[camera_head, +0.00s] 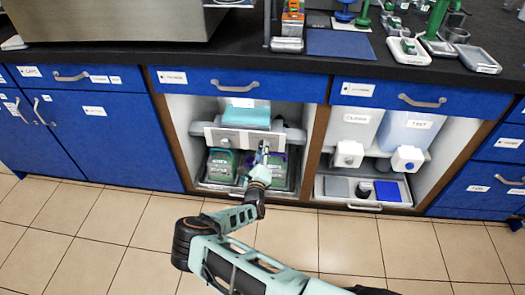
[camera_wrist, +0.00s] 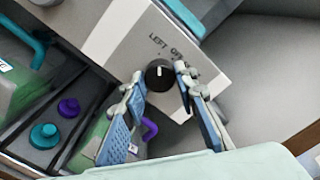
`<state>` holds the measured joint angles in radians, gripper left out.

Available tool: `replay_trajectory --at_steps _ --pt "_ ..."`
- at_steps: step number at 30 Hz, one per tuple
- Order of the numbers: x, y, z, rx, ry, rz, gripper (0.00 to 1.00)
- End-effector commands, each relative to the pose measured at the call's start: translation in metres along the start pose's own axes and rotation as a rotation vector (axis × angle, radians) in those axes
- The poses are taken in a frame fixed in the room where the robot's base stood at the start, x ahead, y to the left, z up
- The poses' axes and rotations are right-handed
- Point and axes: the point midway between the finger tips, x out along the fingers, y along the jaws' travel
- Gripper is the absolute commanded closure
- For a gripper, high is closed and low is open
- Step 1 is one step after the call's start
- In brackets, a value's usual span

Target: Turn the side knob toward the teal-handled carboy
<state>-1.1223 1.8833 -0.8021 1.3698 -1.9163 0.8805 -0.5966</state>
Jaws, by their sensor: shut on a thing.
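The black side knob (camera_wrist: 158,76) with a white pointer mark sits on a pale panel (camera_wrist: 120,38) printed "LEFT" and "OFF". The mark points up in the wrist view, toward the lettering. My gripper (camera_wrist: 160,75) is shut on the knob, one finger at each side; it also shows in the head view (camera_head: 262,158), where it covers the knob. The teal-handled carboy (camera_head: 220,165) stands at the left under the panel; its teal handle (camera_wrist: 22,36) shows at the wrist view's left. The purple-handled carboy (camera_head: 277,167) is right of it, partly behind my gripper.
Both carboys stand in a tray (camera_head: 225,187) inside the open cabinet bay. A teal cap (camera_wrist: 44,135) and a purple cap (camera_wrist: 68,107) show beside them. Wooden posts (camera_head: 312,140) edge the bays; the tiled floor in front is clear.

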Motion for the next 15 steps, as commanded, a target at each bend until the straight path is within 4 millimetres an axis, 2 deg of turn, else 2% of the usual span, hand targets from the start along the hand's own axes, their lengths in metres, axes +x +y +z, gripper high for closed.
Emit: replay_trajectory --at_steps 8,9,13,15 --pt "-0.0007 0.0004 -0.0015 -0.003 0.002 0.001 0.97" --pt "-0.0007 0.0004 -0.0015 -0.003 0.002 0.001 0.70" --pt "-0.0005 0.0003 -0.0012 -0.002 0.002 0.001 0.56" --pt "-0.0004 0.0002 -0.0009 -0.002 0.001 0.001 0.56"
